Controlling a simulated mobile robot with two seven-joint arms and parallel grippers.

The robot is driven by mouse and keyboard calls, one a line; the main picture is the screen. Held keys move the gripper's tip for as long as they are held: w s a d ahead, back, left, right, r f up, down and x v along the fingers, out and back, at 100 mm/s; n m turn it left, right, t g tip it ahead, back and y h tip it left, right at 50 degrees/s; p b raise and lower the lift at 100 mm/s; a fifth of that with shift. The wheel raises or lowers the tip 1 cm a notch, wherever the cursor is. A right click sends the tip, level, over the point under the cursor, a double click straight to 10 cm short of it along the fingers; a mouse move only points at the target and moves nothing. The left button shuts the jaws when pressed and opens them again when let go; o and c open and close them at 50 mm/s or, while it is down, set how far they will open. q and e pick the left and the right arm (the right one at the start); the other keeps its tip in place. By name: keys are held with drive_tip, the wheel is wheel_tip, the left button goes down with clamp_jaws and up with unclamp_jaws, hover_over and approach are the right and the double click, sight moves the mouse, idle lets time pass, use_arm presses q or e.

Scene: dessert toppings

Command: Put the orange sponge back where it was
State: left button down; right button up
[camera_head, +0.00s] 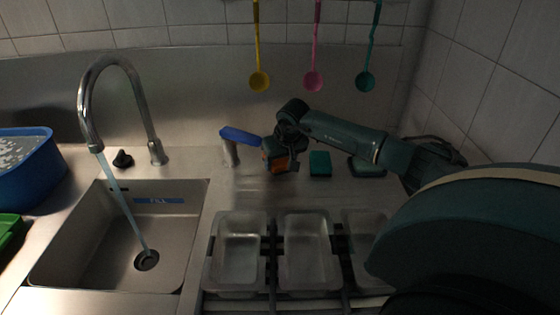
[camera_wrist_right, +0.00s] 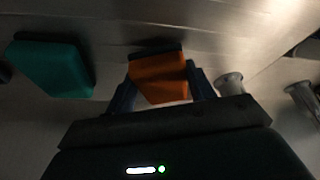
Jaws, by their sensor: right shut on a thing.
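The orange sponge (camera_wrist_right: 158,78) is between the two fingers of my right gripper (camera_wrist_right: 160,95) in the right wrist view, and the gripper is shut on it. In the head view the orange sponge (camera_head: 279,165) shows partly below the right gripper (camera_head: 276,155), which is over the back of the steel counter. A teal sponge (camera_head: 320,163) lies just to the right of it; it also shows in the right wrist view (camera_wrist_right: 52,67). I cannot tell whether the orange sponge touches the counter. My left gripper is not in view.
A blue-topped dispenser (camera_head: 231,150) stands just left of the right gripper. Another dark teal piece (camera_head: 367,167) lies further right, under my arm. Steel containers (camera_head: 238,250) stand in front; the sink (camera_head: 118,240) with running water is at left.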

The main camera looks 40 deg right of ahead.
drive_tip(key=shift+f+b, duration=0.3)
drive_tip(key=shift+f, duration=0.3)
drive_tip(key=o, duration=0.9)
drive_tip(key=shift+r, duration=0.1)
drive_tip(key=shift+r+p, duration=0.2)
drive_tip(key=shift+p, duration=0.15)
drive_tip(key=b+v, duration=0.1)
drive_tip(key=v, duration=1.1)
drive_tip(key=shift+b, duration=0.35)
drive_tip(key=shift+f, duration=0.1)
